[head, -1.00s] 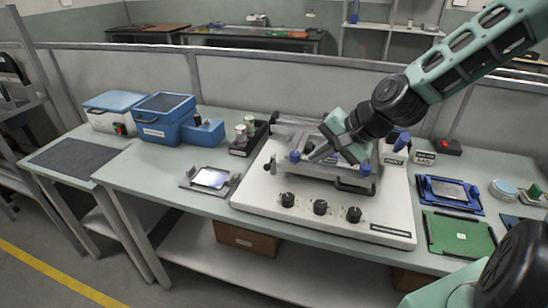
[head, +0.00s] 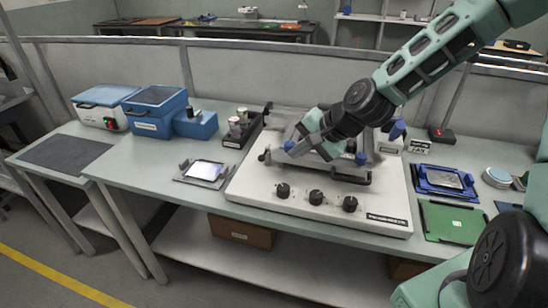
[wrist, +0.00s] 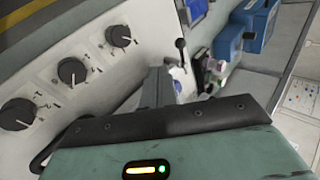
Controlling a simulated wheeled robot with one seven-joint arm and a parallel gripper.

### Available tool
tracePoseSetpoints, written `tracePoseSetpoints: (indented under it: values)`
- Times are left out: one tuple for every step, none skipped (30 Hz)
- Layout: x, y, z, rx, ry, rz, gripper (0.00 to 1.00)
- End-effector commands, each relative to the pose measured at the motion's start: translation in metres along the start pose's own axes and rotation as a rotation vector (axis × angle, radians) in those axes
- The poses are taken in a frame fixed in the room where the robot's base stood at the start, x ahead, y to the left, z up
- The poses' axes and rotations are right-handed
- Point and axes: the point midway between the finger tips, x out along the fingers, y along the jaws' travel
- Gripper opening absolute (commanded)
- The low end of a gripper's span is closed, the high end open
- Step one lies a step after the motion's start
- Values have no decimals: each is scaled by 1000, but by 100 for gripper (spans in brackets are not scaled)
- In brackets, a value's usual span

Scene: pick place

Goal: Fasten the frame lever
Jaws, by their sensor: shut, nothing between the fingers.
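The grey printing frame (head: 350,170) sits on the white machine (head: 240,190), with blue knobs at its front corners, one at the left (head: 289,146) and one at the right (head: 361,158). A small black-tipped lever (head: 264,157) stands at the machine's left side. It also shows in the wrist view (wrist: 180,45). I cannot tell which of these is the frame lever. My gripper (head: 299,151) is shut and empty, low over the frame's left part, close to the left blue knob. Whether it touches is unclear; the arm hides part of the frame.
Several black dials (head: 316,197) line the machine's front. A tray with a bright plate (head: 203,171) and blue boxes (head: 160,112) stand left. A green board (head: 452,222) and blue tray (head: 445,180) lie right. A dark rack of jars (head: 240,130) stands close by the machine.

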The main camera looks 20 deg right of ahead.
Motion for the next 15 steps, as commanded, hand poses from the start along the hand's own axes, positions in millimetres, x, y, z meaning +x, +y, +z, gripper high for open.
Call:
tracePoseSetpoints:
  values:
    - [11,0,2,-1,-4,0,0]
    - [16,0,2,-1,-5,1,0]
    - [23,0,2,-1,-4,1,0]
    - [29,0,1,-1,-4,0,0]
    - [34,0,2,0,-5,0,0]
    - [42,0,2,-1,-5,1,0]
    - [46,0,2,-2,-3,1,0]
    - [48,-6,1,-4,-2,-1,0]
    - [52,-10,1,-4,-2,0,0]
    - [55,-12,1,-3,0,0,0]
    - [58,-14,1,-3,-1,0,0]
    - [61,-17,1,-2,-1,0,0]
    - [63,-18,1,-2,-1,0,0]
    - [65,-20,0,-1,0,0,0]
    - [68,-21,0,-1,0,0,0]
